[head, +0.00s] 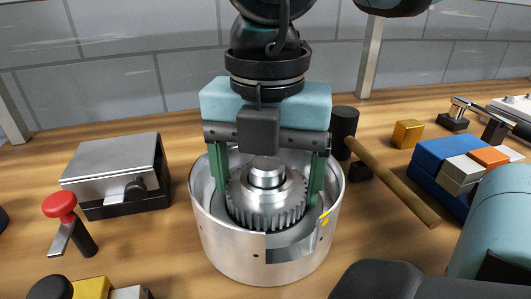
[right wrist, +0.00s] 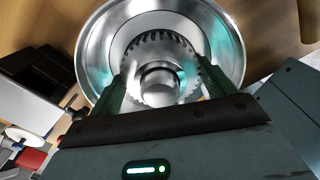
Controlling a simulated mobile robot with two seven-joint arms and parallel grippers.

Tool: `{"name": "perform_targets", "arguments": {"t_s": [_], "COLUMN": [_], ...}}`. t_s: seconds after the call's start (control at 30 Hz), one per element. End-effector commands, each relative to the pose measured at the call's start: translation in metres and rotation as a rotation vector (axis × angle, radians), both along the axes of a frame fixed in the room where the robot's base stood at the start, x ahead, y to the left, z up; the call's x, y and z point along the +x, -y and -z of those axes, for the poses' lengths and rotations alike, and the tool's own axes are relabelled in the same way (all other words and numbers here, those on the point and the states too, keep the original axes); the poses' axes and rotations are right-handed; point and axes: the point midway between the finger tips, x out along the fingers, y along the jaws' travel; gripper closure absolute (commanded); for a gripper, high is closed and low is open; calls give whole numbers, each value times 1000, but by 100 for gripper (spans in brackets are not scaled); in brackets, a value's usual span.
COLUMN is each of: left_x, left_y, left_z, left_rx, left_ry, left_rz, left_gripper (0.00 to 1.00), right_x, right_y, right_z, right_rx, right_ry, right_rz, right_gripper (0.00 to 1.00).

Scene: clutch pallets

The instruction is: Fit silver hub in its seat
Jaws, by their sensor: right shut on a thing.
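The silver hub (head: 267,192) is a toothed metal gear with a raised round boss. It sits inside the open silver round housing (head: 221,246) in the middle of the head view. My right gripper (head: 268,187) reaches down into the housing from above, with its green fingers shut on the hub at its left and right sides. In the right wrist view the hub (right wrist: 158,80) lies between the two fingers, inside the housing's bright rim (right wrist: 86,55). The hub's underside and the seat below it are hidden, so I cannot tell whether it touches the bottom.
A silver and black box (head: 115,172) and a red-knobbed lever (head: 60,206) stand at left. A wooden-handled mallet (head: 395,183), a yellow block (head: 407,133) and a blue block (head: 440,160) lie at right. A tiled wall (head: 120,60) runs behind.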

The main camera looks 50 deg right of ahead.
Motion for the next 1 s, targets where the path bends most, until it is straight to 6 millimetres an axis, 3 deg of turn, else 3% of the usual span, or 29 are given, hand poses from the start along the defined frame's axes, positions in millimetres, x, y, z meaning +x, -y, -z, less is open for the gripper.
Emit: {"name": "perform_targets", "arguments": {"t_s": [0.43,0.47,0.57,1.0], "left_x": [-1,-1,-1,-1], "left_y": [0,0,0,0], "left_z": [1,1,1,0], "left_rx": [0,0,0,-1], "left_ry": [-2,-2,-3,-2], "left_rz": [-1,-1,-1,-2], "left_gripper": [64,64,64,64], "right_x": [0,0,0,0], "right_y": [0,0,0,0], "right_z": [0,0,0,0], "right_rx": [0,0,0,-1], "right_ry": [2,2,1,-1], "right_rz": [0,0,0,0], "right_gripper": [60,15,2,0]}}
